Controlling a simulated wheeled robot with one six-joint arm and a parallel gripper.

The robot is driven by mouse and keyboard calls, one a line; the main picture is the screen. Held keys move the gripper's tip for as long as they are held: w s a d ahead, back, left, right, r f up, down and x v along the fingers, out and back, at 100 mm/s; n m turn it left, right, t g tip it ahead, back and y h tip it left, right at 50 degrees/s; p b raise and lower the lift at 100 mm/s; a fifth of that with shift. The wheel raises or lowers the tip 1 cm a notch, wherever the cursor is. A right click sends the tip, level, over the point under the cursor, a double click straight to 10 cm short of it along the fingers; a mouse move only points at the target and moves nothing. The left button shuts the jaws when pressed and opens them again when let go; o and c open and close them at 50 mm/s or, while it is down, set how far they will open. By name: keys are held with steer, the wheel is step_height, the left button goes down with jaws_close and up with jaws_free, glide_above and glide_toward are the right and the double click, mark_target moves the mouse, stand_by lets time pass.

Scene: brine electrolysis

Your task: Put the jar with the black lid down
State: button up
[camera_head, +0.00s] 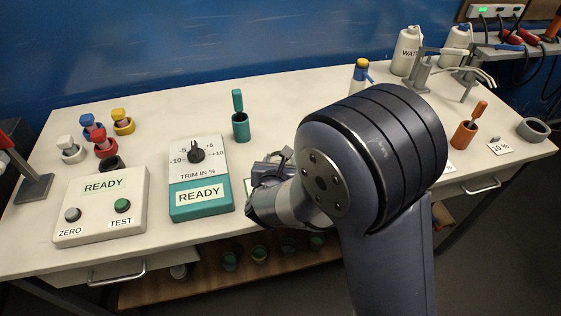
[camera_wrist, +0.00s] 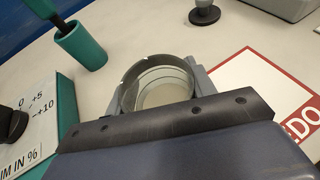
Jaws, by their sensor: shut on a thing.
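My gripper (camera_head: 272,172) is shut on a round, clear glass jar (camera_wrist: 160,84) with a thin dark rim. In the wrist view the jar sits between the grey fingers, and I look down into it; I cannot make out a black lid. In the head view my wrist and arm hide most of the jar. It is over the white table, just right of the trim box; I cannot tell whether its base touches the table. A white card with a red border (camera_wrist: 252,80) lies to the jar's right in the wrist view.
The trim box (camera_head: 200,205) and a teal holder (camera_head: 240,127) with a teal-handled tool are left of the gripper. A READY box (camera_head: 100,205) and several coloured rings stand farther left. Bottles (camera_head: 405,55) and an orange holder (camera_head: 464,135) are at right. The table behind the gripper is mostly clear.

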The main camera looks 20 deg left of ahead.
steer(key=shift+f, duration=0.15)
steer(key=o, duration=1.2)
steer(key=shift+r, duration=0.25)
steer(key=v, duration=1.2)
